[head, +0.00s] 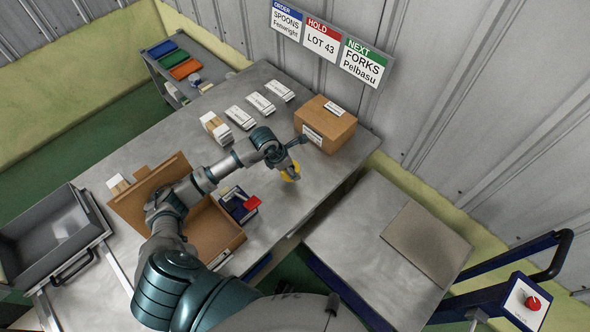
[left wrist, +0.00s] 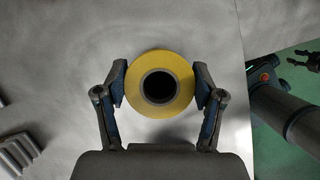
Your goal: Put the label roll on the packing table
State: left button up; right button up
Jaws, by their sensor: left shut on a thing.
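The yellow label roll (head: 290,175) is at the end of my left arm, over the right part of the grey metal packing table (head: 335,172). In the left wrist view the roll (left wrist: 160,72) shows end-on with a dark round core. The fingers of my left gripper (left wrist: 160,88) press on its two sides. The bare tabletop (left wrist: 60,70) is below it; whether the roll touches it I cannot tell. My left gripper (head: 288,168) is small and partly hidden in the head view. Part of my right gripper (left wrist: 305,60) shows at the edge of the left wrist view, too small to read.
A closed cardboard box (head: 326,124) stands behind the roll. Several white labelled packs (head: 261,103) lie farther left. An open cardboard box (head: 210,232) and a dark blue holder (head: 238,205) are nearer me. A lower grey table (head: 350,225) stands to the right, past a gap.

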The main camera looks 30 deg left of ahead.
pick_arm(q)
jog(key=f, duration=0.2)
jog(key=a+f, duration=0.1)
jog(key=f, duration=0.2)
jog(key=shift+a+f, duration=0.15)
jog(key=shift+c, duration=0.5)
jog(key=o, duration=1.2)
jog(key=shift+d, duration=0.4)
jog(key=shift+o, duration=0.2)
jog(key=v, duration=1.2)
jog(key=shift+a, duration=0.15)
